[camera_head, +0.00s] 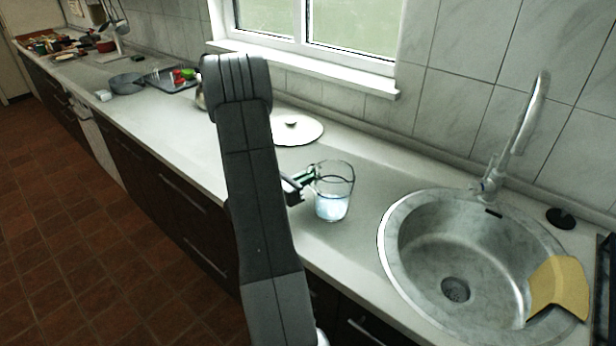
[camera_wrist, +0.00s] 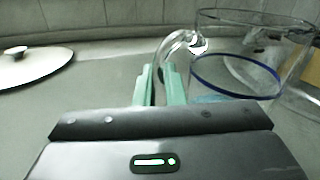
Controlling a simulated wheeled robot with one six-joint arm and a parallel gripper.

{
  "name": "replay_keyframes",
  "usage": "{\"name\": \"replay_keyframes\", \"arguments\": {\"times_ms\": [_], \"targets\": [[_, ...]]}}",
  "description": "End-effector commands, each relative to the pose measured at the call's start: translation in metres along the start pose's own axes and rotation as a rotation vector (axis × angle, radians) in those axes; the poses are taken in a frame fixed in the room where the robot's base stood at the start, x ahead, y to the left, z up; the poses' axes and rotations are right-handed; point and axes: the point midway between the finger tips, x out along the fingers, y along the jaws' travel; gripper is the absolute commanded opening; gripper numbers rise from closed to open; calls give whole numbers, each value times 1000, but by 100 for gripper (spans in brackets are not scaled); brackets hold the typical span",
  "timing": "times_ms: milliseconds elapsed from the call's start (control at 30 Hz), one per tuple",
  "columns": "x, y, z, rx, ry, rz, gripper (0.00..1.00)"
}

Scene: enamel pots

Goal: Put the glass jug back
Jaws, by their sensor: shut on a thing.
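The glass jug (camera_head: 334,190) is clear, with pale bluish contents at its bottom, and appears upright over the counter left of the sink. It also shows in the wrist view (camera_wrist: 250,60), where a blue ring runs around it. My gripper (camera_head: 308,177) is at the jug's left side, on its handle. In the wrist view its green fingers (camera_wrist: 160,84) are shut on the lower part of the clear curved handle. I cannot tell whether the jug's base touches the counter. My arm hides part of the counter.
A round metal sink (camera_head: 455,262) with a tap (camera_head: 515,135) is at the right, a yellow cloth (camera_head: 559,286) on its rim. A white lid (camera_head: 296,128) lies behind the jug. A dark tray (camera_head: 170,79) and grey pan (camera_head: 127,84) stand farther left. Counter between is mostly clear.

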Motion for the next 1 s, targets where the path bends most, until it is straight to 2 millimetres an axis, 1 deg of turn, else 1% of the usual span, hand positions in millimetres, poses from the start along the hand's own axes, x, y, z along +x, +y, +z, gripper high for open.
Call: {"name": "replay_keyframes", "arguments": {"times_ms": [100,233,267,300,367,633,767,867,1000], "targets": [[0,0,1,0,-2,0,0],[0,1,-3,0,-2,0,0],[0,0,-4,0,0,0,11],[0,0,-3,0,0,0,19],[0,0,-3,0,0,0,31],[0,0,-2,0,0,0,31],[0,0,3,0,0,0,31],[-12,1,0,0,0,3,31],[-35,1,-1,0,0,5,31]]}}
